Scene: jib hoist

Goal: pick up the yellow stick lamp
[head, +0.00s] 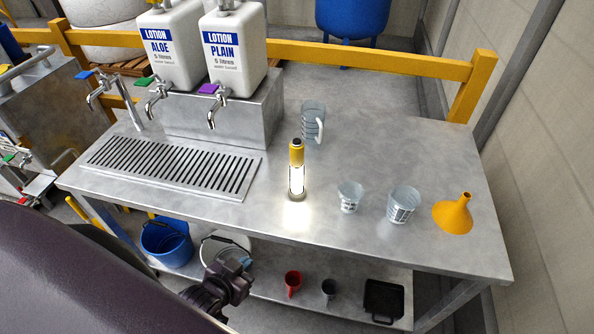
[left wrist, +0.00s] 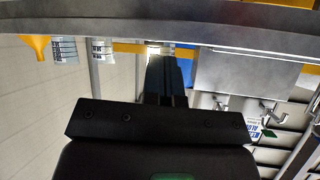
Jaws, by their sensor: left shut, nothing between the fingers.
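The yellow stick lamp (head: 297,170) stands upright and lit on the metal table, right of the drain grille. It has a yellow top with a dark cap and a glowing clear tube. In the left wrist view, which looks upside down, a bright glow (left wrist: 153,51) shows just beyond the fingers. My left gripper (head: 241,270) is in front of the table's near edge, apart from the lamp and lower in the picture. Its dark fingers (left wrist: 166,82) are shut and empty. My right gripper is not in view.
Two measuring cups (head: 350,197) (head: 403,205) and a yellow funnel (head: 453,214) stand right of the lamp. A clear jug (head: 312,122) is behind it. Lotion containers (head: 235,50) with taps are at the back left. The lower shelf holds mugs (head: 292,284) and a black tray (head: 383,301).

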